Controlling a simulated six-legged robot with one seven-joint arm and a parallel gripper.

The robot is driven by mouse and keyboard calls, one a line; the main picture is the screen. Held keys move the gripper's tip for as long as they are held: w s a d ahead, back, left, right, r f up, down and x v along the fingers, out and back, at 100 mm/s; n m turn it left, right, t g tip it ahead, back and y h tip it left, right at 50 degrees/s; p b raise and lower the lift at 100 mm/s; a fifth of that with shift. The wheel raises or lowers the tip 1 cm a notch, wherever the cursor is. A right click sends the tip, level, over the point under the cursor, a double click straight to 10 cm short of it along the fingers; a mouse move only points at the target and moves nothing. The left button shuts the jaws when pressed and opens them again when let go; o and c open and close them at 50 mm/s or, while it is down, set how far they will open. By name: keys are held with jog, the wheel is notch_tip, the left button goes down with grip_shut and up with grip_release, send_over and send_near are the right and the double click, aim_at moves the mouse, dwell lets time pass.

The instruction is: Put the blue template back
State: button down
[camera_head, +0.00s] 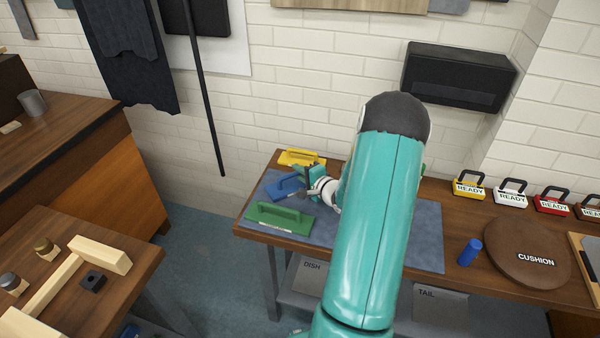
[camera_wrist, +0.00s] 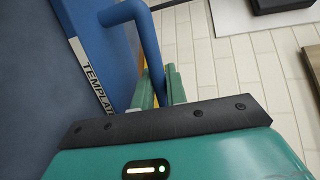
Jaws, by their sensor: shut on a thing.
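The blue template (camera_head: 283,188) lies on or just over the grey-blue mat (camera_head: 420,225), between the yellow template (camera_head: 297,157) and the green template (camera_head: 284,218). My gripper (camera_head: 311,174) is at its right end, partly hidden by my wrist. In the wrist view the template's blue plate (camera_wrist: 112,45) carries a white label, and its handle (camera_wrist: 148,45) runs down to my gripper (camera_wrist: 160,90). The fingers are shut on the handle. I cannot tell whether the plate touches the mat.
My arm hides the middle of the bench. To its right are a blue cylinder (camera_head: 469,252), a round brown cushion board (camera_head: 526,254) and several READY tags, one yellow (camera_head: 469,188). A wooden table (camera_head: 110,285) stands at lower left. A black pole (camera_head: 204,90) hangs behind.

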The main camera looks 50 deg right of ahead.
jog(key=c, duration=1.8)
grip_release()
jog(key=shift+f, duration=0.15)
jog(key=shift+c, duration=0.2)
jog(key=o, duration=0.4)
jog(key=shift+o, duration=0.2)
